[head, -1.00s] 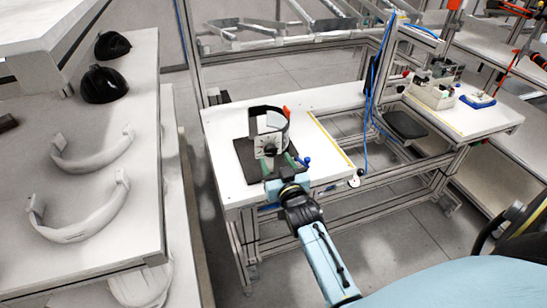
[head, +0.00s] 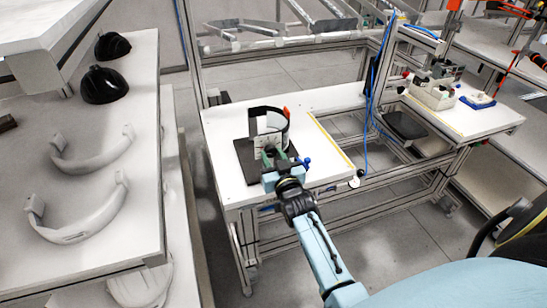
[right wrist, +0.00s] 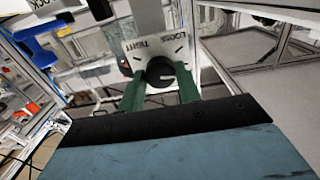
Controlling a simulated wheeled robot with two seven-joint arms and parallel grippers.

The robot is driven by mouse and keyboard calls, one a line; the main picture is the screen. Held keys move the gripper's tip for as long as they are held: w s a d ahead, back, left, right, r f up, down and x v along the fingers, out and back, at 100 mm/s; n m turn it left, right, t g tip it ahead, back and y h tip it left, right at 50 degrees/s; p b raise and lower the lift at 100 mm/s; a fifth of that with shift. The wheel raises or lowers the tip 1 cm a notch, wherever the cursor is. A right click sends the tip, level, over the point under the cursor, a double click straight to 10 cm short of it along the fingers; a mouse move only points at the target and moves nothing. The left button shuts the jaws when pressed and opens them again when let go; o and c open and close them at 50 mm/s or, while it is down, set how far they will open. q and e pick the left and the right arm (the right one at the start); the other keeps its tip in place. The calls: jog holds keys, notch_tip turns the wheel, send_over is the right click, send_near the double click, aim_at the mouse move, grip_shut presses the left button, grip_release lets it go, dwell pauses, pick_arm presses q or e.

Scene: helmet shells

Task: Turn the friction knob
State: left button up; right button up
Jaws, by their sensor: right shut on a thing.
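The friction knob (right wrist: 160,70) is a round black knob with a light mark, seen in the right wrist view on a white plate (right wrist: 150,44) lettered LOOSE and TIGHT. The plate belongs to the dark-banded helmet fixture (head: 268,122) on the worktable in the head view. My right gripper (head: 273,157) reaches the front of that fixture. In the right wrist view its two green fingers (right wrist: 160,84) sit on either side of the knob, shut on it. In the head view the fingers mostly hide the knob. My left gripper is not in view.
The fixture stands on a black mat (head: 246,163) on the white worktable (head: 222,138). A blue-handled part (head: 307,162) is just right of the gripper. A shelf (head: 135,190) at left holds grey bands and black shells. Blue cables (head: 370,95) hang at the table's right.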

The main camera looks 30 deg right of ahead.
jog(key=shift+m, duration=0.3)
jog(key=m+p, duration=0.1)
jog(key=m, duration=0.2)
jog(key=shift+m+p, duration=0.65)
jog(key=shift+m, duration=1.35)
jog(key=o, duration=1)
jog(key=shift+a, duration=0.1)
jog(key=v, duration=1.3)
jog(key=shift+s, duration=0.15)
